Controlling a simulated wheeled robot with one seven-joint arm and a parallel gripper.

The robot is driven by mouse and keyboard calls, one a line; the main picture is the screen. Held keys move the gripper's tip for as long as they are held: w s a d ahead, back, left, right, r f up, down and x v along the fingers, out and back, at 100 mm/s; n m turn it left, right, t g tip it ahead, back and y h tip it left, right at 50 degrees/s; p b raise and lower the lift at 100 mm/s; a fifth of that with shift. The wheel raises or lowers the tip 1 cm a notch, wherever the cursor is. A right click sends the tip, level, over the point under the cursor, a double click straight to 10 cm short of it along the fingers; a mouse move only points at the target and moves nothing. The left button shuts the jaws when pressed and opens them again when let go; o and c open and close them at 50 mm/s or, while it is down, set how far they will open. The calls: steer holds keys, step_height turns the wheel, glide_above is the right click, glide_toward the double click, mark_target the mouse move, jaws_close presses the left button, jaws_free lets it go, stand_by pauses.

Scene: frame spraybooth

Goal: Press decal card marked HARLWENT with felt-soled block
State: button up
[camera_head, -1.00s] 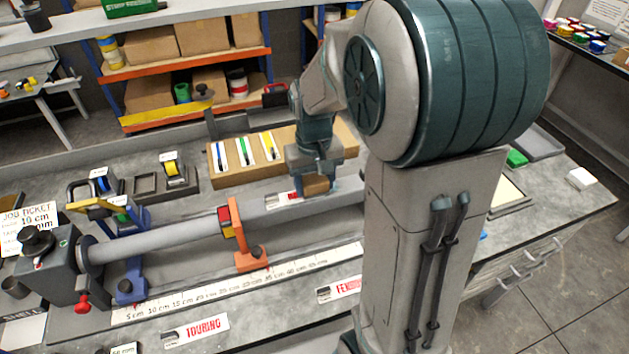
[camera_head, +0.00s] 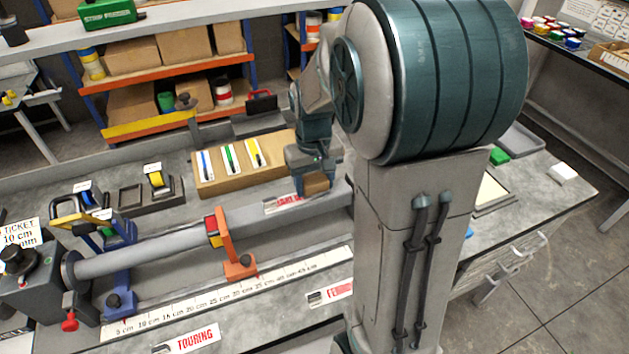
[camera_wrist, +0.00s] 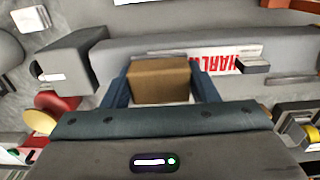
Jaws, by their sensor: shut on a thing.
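My gripper (camera_head: 316,183) is shut on a brown block (camera_wrist: 158,82), which sits between its two blue fingers in the wrist view. In the head view the block (camera_head: 316,186) is at the far right end of the visible long grey tube. The white card with red letters (camera_head: 284,204) lies on the tube just left of the block. In the wrist view the card (camera_wrist: 222,63) shows red letters beginning "HARLW", partly hidden. Block and card overlap there; I cannot tell whether they touch. The block's sole is hidden.
An orange clamp (camera_head: 233,246) and a blue stand (camera_head: 117,281) stand along the tube. A TOURING card (camera_head: 187,340) and a second red-lettered card (camera_head: 332,293) lie in front beside the ruler (camera_head: 225,297).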

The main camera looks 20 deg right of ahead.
steer(key=shift+r+p, duration=2.05)
steer(key=shift+r, duration=1.1)
steer(key=shift+f, duration=0.15)
